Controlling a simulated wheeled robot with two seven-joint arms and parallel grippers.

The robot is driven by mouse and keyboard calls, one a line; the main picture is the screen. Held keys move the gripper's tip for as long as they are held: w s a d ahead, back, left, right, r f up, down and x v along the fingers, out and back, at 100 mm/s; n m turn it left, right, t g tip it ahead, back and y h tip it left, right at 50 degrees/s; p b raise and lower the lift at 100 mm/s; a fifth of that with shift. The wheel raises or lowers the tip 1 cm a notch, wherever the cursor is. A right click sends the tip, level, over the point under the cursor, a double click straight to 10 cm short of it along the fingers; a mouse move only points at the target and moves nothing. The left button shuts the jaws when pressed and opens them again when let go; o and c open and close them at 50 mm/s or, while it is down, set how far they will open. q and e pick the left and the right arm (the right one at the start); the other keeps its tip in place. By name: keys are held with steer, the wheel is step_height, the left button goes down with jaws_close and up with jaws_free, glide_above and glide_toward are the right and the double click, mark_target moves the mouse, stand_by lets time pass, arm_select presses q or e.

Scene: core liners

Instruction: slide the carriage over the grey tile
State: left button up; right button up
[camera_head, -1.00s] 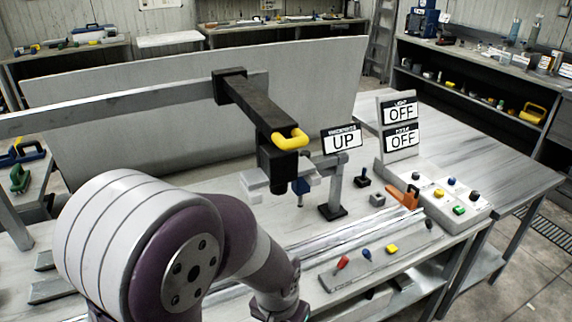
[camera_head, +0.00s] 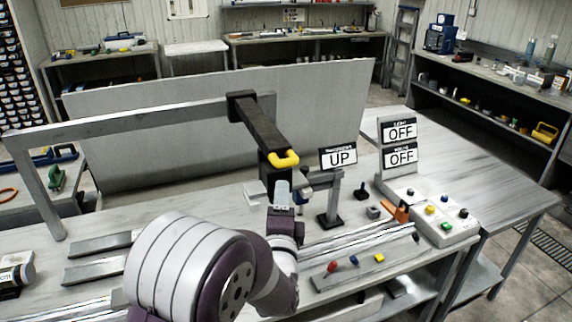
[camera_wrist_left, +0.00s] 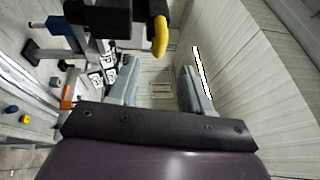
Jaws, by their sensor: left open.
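The carriage (camera_head: 262,132) is a black arm on a grey overhead beam, with a yellow handle (camera_head: 284,159) at its near end. The handle also shows in the wrist view (camera_wrist_left: 160,36). A pale grey piece (camera_head: 251,191), perhaps the grey tile, lies on the bench left of the carriage's head and is partly hidden. My left gripper (camera_head: 283,186) is just below and in front of the handle. In the wrist view its fingers (camera_wrist_left: 160,82) are apart with nothing between them, and the handle is beyond them, apart. My right gripper is out of view.
A post bears an "UP" sign (camera_head: 339,157). Behind the button box (camera_head: 445,222) stand two "OFF" signs (camera_head: 400,142). A metal rail (camera_head: 350,240) and a strip with coloured knobs (camera_head: 358,268) lie in front. A grey panel (camera_head: 180,130) stands behind the beam (camera_head: 130,112).

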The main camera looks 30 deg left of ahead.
mark_target(284, 167)
arm_select(q)
steer(key=p+x, duration=0.3)
steer(key=x, duration=0.9)
steer(key=shift+d, duration=0.2)
jaws_close()
